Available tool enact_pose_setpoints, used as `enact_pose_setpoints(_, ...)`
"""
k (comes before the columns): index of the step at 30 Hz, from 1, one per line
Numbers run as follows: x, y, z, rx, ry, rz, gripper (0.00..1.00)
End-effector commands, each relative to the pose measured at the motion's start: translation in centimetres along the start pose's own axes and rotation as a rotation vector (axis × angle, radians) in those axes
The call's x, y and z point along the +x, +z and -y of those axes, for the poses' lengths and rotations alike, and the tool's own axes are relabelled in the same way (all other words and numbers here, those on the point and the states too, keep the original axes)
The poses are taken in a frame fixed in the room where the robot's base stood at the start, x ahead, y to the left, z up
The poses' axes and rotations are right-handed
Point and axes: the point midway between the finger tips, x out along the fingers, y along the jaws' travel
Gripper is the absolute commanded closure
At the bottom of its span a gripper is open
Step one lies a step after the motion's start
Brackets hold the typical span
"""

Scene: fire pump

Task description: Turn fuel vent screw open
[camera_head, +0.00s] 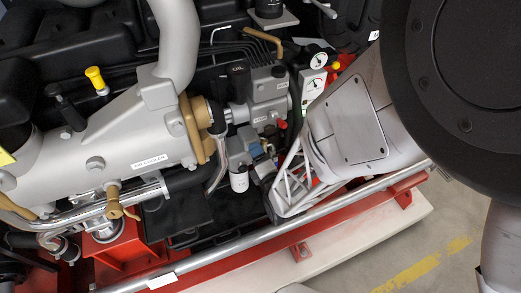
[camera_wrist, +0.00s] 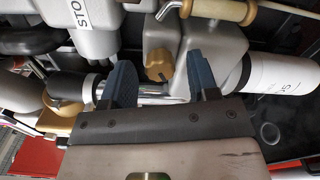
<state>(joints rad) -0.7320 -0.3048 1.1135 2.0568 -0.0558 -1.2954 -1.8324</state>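In the wrist view, a brass-coloured knob (camera_wrist: 158,62), which looks like the fuel vent screw, sits on the face of a grey housing (camera_wrist: 200,42). My gripper (camera_wrist: 158,68) is open, with one blue finger on each side of the knob as seen in the picture. No contact shows, and I cannot tell how far the knob is from the fingertips in depth. The screw's turned position cannot be read. In the head view my wrist is low over the engine near the small white filter (camera_head: 239,181); the fingers and the screw are not clear there.
In the head view, a silver rail (camera_head: 235,240) runs along the front and gauges (camera_head: 318,62) stand behind.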

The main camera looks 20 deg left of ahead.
Motion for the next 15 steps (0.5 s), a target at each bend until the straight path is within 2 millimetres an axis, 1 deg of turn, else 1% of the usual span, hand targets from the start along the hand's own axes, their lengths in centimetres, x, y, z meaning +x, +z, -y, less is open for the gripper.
enact_pose_setpoints(8,-0.1,0.0,0.0,0.0,0.0,0.0,0.46)
enact_pose_setpoints(15,-1.1,0.0,0.0,0.0,-0.001,0.0,0.46)
